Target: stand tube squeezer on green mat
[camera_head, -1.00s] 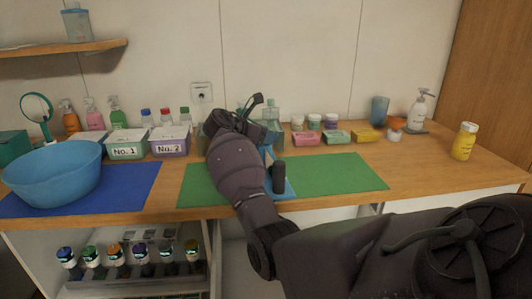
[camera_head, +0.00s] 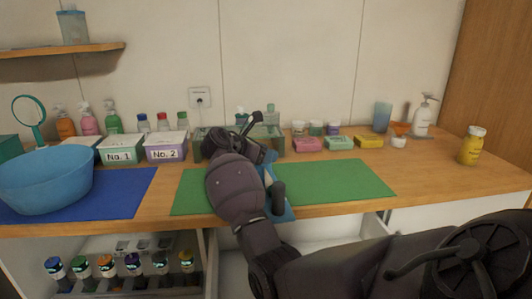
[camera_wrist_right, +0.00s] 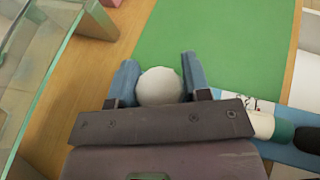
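The green mat (camera_head: 340,183) lies on the wooden counter and shows at the top of the right wrist view (camera_wrist_right: 215,45). My right gripper (camera_head: 238,138) is near the mat's left back part. In the wrist view, the blue fingertips of my right gripper (camera_wrist_right: 160,72) sit on both sides of a white round thing (camera_wrist_right: 160,87) and seem to touch it. Only its rounded end shows, so I cannot tell for sure that it is the tube squeezer. The gripper and forearm hide this spot in the head view. My left gripper is not in view.
A blue tray (camera_head: 287,215) crosses the mat's front edge; white, green and black items lie on it in the wrist view. Boxes No. 1 (camera_head: 120,157) and No. 2 (camera_head: 167,155) stand left. Soap boxes (camera_head: 337,143) line the back. The mat's right half is clear.

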